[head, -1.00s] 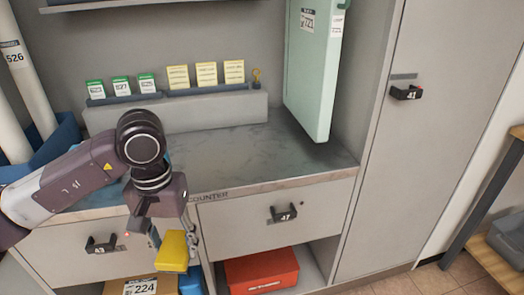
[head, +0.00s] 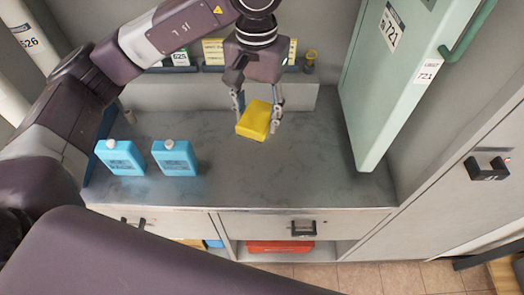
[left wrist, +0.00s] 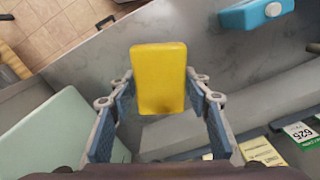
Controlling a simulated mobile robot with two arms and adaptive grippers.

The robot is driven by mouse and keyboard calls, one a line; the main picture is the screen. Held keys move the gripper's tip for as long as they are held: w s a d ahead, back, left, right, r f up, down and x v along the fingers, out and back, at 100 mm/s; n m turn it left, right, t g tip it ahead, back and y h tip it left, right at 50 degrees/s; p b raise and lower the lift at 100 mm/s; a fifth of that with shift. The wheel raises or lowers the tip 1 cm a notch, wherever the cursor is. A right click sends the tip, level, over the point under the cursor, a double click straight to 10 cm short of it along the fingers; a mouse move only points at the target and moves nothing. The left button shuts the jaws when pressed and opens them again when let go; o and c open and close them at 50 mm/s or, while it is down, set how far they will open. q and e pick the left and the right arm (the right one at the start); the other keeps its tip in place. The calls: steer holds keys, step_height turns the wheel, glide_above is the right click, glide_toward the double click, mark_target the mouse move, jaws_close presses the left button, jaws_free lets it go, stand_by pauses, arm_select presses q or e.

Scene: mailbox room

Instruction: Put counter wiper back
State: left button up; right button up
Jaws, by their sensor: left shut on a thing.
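The counter wiper appears to be the yellow block (head: 256,120); it also shows in the left wrist view (left wrist: 158,78). My left gripper (head: 258,110) is shut on it, with one finger on each side, over the middle of the grey counter (head: 315,160). In the left wrist view the fingers (left wrist: 160,105) flank the block's near part. I cannot tell whether the block touches the counter. My right gripper is not in view.
Two blue bottles (head: 120,157) (head: 174,157) stand on the counter's left side. A green panel (head: 385,85) stands at the right. A low ledge with cards (head: 220,52) runs along the back. The counter's right part is clear. A red box (head: 280,246) sits below.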

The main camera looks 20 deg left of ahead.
arm_select(q)
steer(key=p, duration=0.2)
glide_above(258, 172)
step_height(258, 172, down, 15)
steer(key=shift+d, duration=0.1)
step_height(258, 172, down, 4)
steer(key=shift+f, duration=0.1)
steer(key=shift+f, duration=0.1)
steer(key=shift+f, duration=0.15)
steer(key=o, duration=1)
steer(key=shift+o, duration=0.2)
